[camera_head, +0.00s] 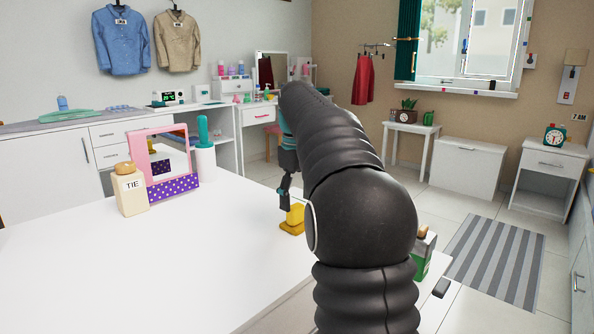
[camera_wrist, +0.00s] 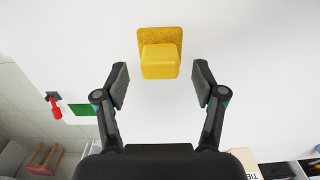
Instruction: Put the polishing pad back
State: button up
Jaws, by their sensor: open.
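The polishing pad is a yellow block with a flat base and a raised grip (camera_head: 292,219). It lies on the white table (camera_head: 150,270) near its far right edge. In the wrist view the pad (camera_wrist: 160,58) is just ahead of the fingertips, centred between them. My gripper (camera_wrist: 162,85) is open and empty, its two dark fingers apart on either side. In the head view my gripper (camera_head: 284,198) is right over the pad, partly hidden by my arm. Whether a finger touches the pad cannot be told.
On the table stand a TIE bottle (camera_head: 131,192), a pink-framed mirror (camera_head: 160,135) with a purple dotted base and a white bottle with a teal top (camera_head: 204,155). A green container (camera_head: 423,257) is at the right edge. The table's middle is clear.

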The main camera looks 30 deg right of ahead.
aim_at(297, 206)
notch_tip(297, 206, up, 8)
jog(key=s+a+m+t, duration=0.1)
jog(key=s+a+t, duration=0.1)
jog(key=s+a, duration=0.4)
jog(key=s+a+f+m+t, duration=0.1)
jog(key=s+a+f, duration=0.4)
jog(key=s+f, duration=0.5)
jog(key=s+a+f+m+t, duration=0.2)
jog(key=s+a+f, duration=0.3)
jog(key=s+f, duration=0.5)
jog(key=shift+s+a+f+t, duration=0.25)
jog(key=shift+s+a+t, duration=0.1)
jog(key=shift+s, duration=0.6)
